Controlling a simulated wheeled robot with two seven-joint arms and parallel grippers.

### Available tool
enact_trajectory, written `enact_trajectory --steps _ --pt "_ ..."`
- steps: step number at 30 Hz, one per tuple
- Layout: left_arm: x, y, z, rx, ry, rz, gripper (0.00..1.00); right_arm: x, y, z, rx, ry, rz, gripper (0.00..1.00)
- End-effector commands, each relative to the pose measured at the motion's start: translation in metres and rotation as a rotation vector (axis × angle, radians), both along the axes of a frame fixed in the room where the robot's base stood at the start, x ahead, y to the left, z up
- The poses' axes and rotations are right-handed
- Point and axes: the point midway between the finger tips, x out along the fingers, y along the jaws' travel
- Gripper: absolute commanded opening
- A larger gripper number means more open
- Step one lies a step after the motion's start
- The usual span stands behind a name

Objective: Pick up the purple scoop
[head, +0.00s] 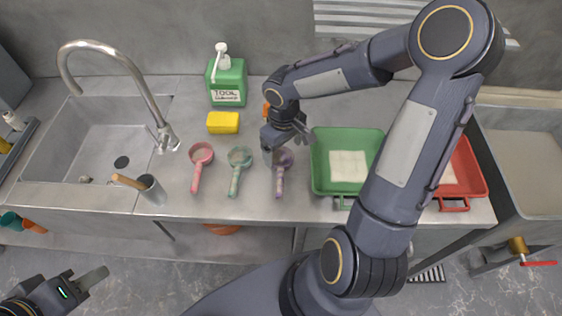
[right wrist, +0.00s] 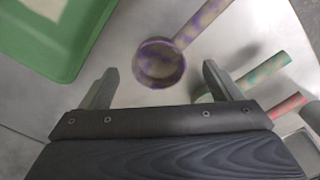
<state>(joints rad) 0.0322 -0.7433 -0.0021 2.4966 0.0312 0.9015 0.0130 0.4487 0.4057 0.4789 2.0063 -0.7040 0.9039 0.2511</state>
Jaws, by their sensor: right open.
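The purple scoop (head: 281,169) lies on the steel counter between the teal scoop and the green tub, its handle toward the counter's front edge. In the right wrist view the purple scoop (right wrist: 160,62) shows its round bowl ahead of and between the open fingers, not touching them. My right gripper (head: 284,148) is over the bowl end of the scoop and partly covers it; in the right wrist view the gripper (right wrist: 160,85) is open and empty. My left gripper (head: 90,283) is at the lower left, off the counter, with only part of it showing.
A teal scoop (head: 239,158) and a pink scoop (head: 200,158) lie to the left. A green tub (head: 319,160) stands close on the right, with a red tub (head: 474,180) beyond. A yellow sponge (head: 223,122) and green bottle (head: 227,82) stand behind. The sink (head: 60,150) is at left.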

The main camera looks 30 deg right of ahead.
Motion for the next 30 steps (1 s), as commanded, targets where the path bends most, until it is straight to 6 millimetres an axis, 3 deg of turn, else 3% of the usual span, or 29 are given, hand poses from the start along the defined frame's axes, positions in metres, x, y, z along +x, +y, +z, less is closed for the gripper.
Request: enact_trajectory --steps 9,19,30 --pt "0.000 0.000 0.008 0.000 0.000 0.000 0.36 0.002 -0.001 -0.044 0.002 0.004 0.001 0.85" --pt "0.000 0.000 0.008 0.000 0.000 0.000 0.36 0.003 -0.001 -0.052 0.001 0.000 0.000 0.85" --pt "0.000 0.000 0.008 0.000 0.000 0.000 0.36 0.003 -0.001 -0.052 0.001 0.001 0.000 0.38"
